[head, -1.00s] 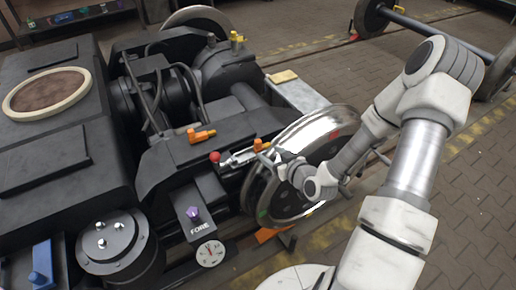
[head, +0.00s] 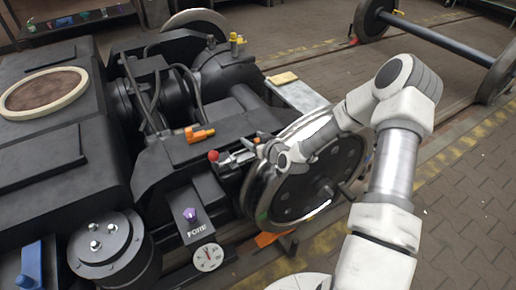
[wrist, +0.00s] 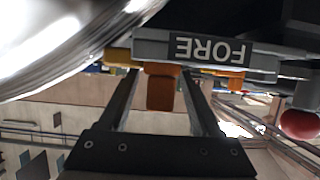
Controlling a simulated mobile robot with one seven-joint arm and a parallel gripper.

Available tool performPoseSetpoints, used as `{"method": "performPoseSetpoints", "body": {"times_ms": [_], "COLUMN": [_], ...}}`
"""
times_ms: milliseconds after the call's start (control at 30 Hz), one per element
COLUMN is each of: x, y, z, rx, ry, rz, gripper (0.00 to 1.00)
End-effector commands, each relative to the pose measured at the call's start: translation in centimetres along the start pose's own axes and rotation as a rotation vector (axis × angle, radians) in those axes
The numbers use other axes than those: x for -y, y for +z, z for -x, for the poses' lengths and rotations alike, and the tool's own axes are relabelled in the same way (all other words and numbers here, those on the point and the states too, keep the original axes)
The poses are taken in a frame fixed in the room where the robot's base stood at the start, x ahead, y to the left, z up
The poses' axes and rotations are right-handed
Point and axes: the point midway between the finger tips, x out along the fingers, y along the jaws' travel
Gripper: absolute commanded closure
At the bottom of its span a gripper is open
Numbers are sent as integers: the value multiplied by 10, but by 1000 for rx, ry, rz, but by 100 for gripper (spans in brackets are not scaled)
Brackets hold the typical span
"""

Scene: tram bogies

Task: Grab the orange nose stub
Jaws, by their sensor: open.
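The orange nose stub (wrist: 162,88) shows in the wrist view as a small orange-brown block. It lies between the two fingers of my gripper (wrist: 161,84), with a gap to the finger on each side. The fingers are open and I see no grip on it. In the head view, my gripper (head: 262,153) is at the bogie's near end, just beside the wheel. A small orange piece (head: 257,140) shows right by it, partly hidden by my wrist.
The shiny wheel (head: 305,180) stands close to my gripper. A red ball knob (head: 213,156) and another orange fitting (head: 200,134) lie to the left.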

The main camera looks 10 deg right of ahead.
Motion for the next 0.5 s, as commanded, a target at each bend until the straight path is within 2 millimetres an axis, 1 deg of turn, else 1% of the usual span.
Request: {"method": "performPoseSetpoints", "body": {"times_ms": [167,200,267,300,467,500], "x": [0,0,0,0,0,0], "y": [0,0,0,0,0,0], "z": [0,0,0,0,0,0], "rx": [0,0,0,0,0,0], "ry": [0,0,0,0,0,0], "rz": [0,0,0,0,0,0], "gripper": [35,37,48,55,84,91]}}
